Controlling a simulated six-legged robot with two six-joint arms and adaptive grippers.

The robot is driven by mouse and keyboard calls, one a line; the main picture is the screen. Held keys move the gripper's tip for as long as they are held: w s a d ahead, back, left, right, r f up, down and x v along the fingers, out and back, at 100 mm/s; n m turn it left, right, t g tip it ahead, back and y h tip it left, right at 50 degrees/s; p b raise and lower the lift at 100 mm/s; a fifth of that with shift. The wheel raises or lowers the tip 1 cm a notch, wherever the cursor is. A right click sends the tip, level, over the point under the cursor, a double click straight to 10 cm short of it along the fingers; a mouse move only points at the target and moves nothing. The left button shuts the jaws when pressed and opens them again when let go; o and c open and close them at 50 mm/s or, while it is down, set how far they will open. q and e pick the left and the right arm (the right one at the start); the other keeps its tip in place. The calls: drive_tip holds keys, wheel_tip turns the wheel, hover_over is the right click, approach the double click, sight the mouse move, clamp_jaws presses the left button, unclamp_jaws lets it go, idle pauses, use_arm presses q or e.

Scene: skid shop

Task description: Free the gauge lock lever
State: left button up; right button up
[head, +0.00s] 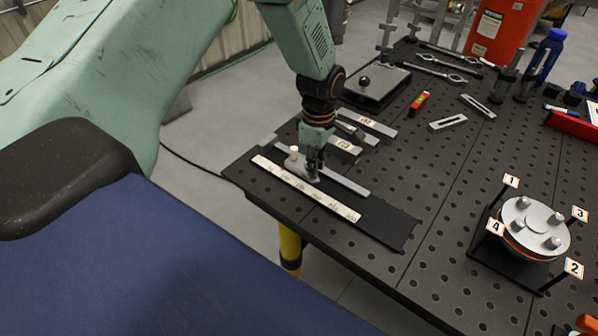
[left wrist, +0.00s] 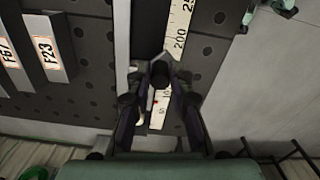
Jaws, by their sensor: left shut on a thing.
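The gauge lies on the near left corner of the dark perforated bench. Its long white scale (head: 330,201) has printed marks, and the scale also shows in the left wrist view (left wrist: 180,28). A grey slider with a pale knob (head: 294,151) sits across the scale. My left gripper (head: 315,172) reaches down over the slider. In the left wrist view its fingers (left wrist: 161,84) close around a small dark round-ended part (left wrist: 160,74), which looks like the lock lever. The fingers hide most of it, so its angle is unclear. My right gripper is not in view.
Labelled grey blocks (head: 346,146) lie just behind the gauge. A flat plate with a black knob (head: 377,83) stands farther back. A round fixture with numbered flags (head: 535,225) is at the right. The bench middle is mostly clear.

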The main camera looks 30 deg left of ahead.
use_arm(q)
drive_tip(key=shift+w+d, duration=0.15)
drive_tip(key=shift+w, duration=0.1)
drive_tip(key=shift+w+d, duration=0.1)
drive_tip(key=shift+w, duration=0.1)
drive_tip(key=shift+w+d, duration=0.1)
idle(0.4)
drive_tip(key=shift+w, duration=0.25)
drive_tip(key=shift+d, duration=0.1)
drive_tip(key=o, duration=0.8)
drive_tip(key=shift+o, duration=0.3)
drive_tip(key=shift+o, duration=0.8)
